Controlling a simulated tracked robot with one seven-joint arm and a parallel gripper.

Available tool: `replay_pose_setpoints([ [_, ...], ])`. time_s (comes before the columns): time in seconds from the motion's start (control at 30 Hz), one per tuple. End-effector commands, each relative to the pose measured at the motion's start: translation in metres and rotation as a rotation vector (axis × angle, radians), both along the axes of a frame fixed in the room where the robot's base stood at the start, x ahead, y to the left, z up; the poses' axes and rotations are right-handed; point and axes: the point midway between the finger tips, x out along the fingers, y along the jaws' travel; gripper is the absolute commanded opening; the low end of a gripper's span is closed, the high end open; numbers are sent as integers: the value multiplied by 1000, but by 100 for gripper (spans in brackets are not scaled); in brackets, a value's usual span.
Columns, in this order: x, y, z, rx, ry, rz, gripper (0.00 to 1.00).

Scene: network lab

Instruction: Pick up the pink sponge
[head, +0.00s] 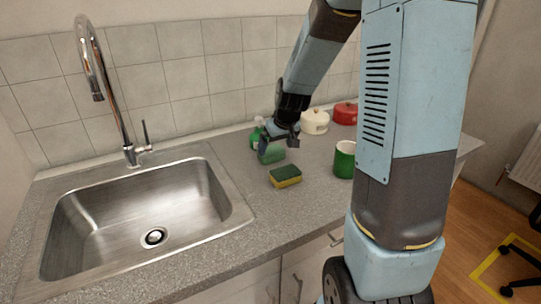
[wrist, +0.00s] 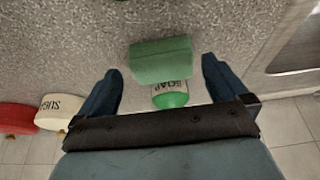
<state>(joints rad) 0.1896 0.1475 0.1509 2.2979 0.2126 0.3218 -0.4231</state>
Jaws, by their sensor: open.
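I see no pink sponge in either view. A yellow sponge with a dark green top (head: 285,175) lies on the counter right of the sink. A plain light green block (head: 272,153) shows behind it, partly hidden by my gripper (head: 287,137). In the wrist view a green block (wrist: 161,60), apparently this one, lies ahead of and between the two spread fingers of my gripper (wrist: 163,85). My gripper is open and empty, above the counter. I cannot tell its exact height over the block.
A green soap bottle (head: 257,133) stands close behind the block; it also shows in the wrist view (wrist: 170,96). A cream sugar canister (head: 315,121), a red canister (head: 345,113) and a green mug (head: 344,159) stand to the right. The sink (head: 150,215) is at left.

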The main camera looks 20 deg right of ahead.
Motion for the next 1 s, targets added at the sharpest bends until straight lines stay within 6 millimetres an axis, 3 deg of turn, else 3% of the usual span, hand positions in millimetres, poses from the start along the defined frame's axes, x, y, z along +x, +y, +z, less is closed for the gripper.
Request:
replay_pose_setpoints([
  [0.23,10,3,-26,1,2,0,100],
  [0.6,13,3,-31,0,0,-1,99],
  [1.0,12,2,-31,-1,0,-1,61],
])
